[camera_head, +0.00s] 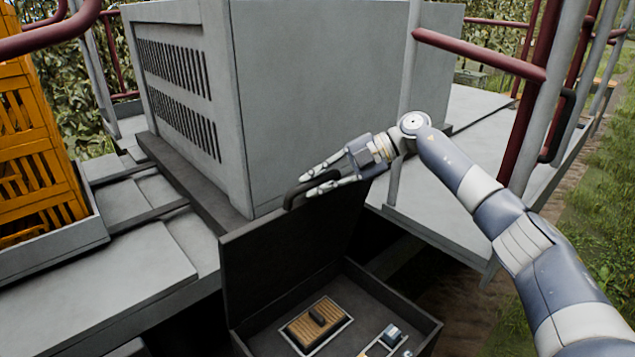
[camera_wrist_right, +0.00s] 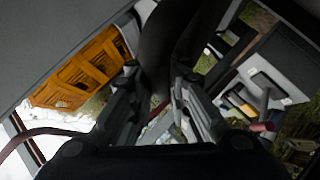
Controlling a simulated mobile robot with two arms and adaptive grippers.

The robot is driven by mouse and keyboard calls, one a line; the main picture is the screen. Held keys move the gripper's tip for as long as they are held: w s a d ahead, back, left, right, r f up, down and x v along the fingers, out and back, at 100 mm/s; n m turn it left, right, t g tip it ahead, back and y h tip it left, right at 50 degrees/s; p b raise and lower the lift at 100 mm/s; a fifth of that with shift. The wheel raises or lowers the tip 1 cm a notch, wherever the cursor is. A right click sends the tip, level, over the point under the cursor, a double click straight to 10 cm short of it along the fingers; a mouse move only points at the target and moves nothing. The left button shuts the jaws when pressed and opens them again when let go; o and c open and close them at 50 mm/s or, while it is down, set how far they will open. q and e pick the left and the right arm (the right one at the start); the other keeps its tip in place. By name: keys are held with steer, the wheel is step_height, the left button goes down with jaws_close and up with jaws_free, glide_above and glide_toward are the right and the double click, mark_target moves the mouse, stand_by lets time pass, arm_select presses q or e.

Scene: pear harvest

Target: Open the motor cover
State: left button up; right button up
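The motor cover (camera_head: 290,250) is a dark grey lid. It stands raised, steeply tilted, at the back edge of an open box (camera_head: 427,328). Its black handle (camera_head: 292,194) is near the lid's top edge. My right gripper (camera_head: 318,180) is at this handle, with one finger on each side. In the right wrist view the dark handle (camera_wrist_right: 165,50) fills the space between the fingertips (camera_wrist_right: 160,75), so the gripper looks shut on it. My left gripper is in neither view.
Inside the box are a brown ribbed part (camera_head: 318,325) and small metal parts (camera_head: 392,336). A big grey vented housing (camera_head: 310,90) stands behind the lid. An orange crate (camera_head: 38,150) is at left. Red-and-grey railings (camera_head: 480,55) stand at right, near my right arm.

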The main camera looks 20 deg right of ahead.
steer(key=o, duration=0.3)
steer(key=shift+f, duration=0.25)
steer(key=shift+a, duration=0.1)
steer(key=shift+r, duration=0.1)
steer(key=v, duration=1.1)
steer(key=shift+d+r, duration=0.25)
steer(key=shift+d, duration=0.1)
